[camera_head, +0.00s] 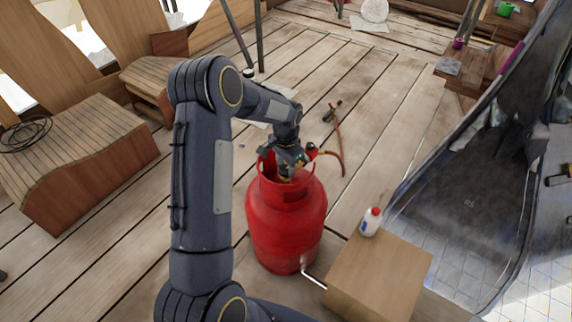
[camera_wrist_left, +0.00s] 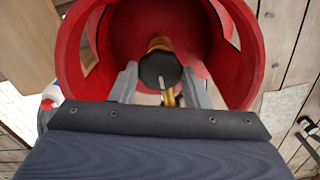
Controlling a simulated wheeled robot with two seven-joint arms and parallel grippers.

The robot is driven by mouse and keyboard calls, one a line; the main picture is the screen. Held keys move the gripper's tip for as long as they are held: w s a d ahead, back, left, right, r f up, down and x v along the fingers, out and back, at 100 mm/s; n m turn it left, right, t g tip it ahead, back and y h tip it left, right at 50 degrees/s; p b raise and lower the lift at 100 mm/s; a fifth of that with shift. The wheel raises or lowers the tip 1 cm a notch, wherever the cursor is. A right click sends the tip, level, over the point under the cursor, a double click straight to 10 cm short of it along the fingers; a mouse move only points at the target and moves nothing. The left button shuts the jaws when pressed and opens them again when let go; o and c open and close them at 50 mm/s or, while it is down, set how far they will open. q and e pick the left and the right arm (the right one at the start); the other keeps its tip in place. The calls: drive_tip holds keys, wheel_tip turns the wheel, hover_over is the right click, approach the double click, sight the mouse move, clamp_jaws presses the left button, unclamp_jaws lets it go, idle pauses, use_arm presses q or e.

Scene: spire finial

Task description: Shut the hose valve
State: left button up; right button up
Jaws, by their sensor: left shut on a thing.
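A red gas cylinder (camera_head: 287,220) stands upright on the plank floor in the head view. Its red collar (camera_wrist_left: 75,45) rings the valve in the left wrist view. The hose valve has a black knob (camera_wrist_left: 160,70) on a brass body, inside the collar. My left gripper (camera_head: 288,168) reaches down into the collar from above. In the left wrist view its fingers (camera_wrist_left: 160,88) stand on both sides of the black knob, shut on it. An orange hose (camera_head: 338,140) runs from the valve to a torch-like tool (camera_head: 332,110) on the floor. My right gripper is not in view.
A bent metal rod (camera_head: 314,277) lies by the cylinder's foot. A wooden bench (camera_head: 75,150) with a coiled cable (camera_head: 25,133) is at left. Floor behind the cylinder is mostly clear.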

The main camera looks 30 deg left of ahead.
sight(286, 169)
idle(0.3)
use_arm(q)
drive_tip(key=o, duration=1)
wheel_tip(286, 169, up, 7)
drive_tip(key=shift+f+p, duration=0.1)
drive_tip(key=shift+p, duration=0.7)
drive_tip(key=shift+r, duration=0.5)
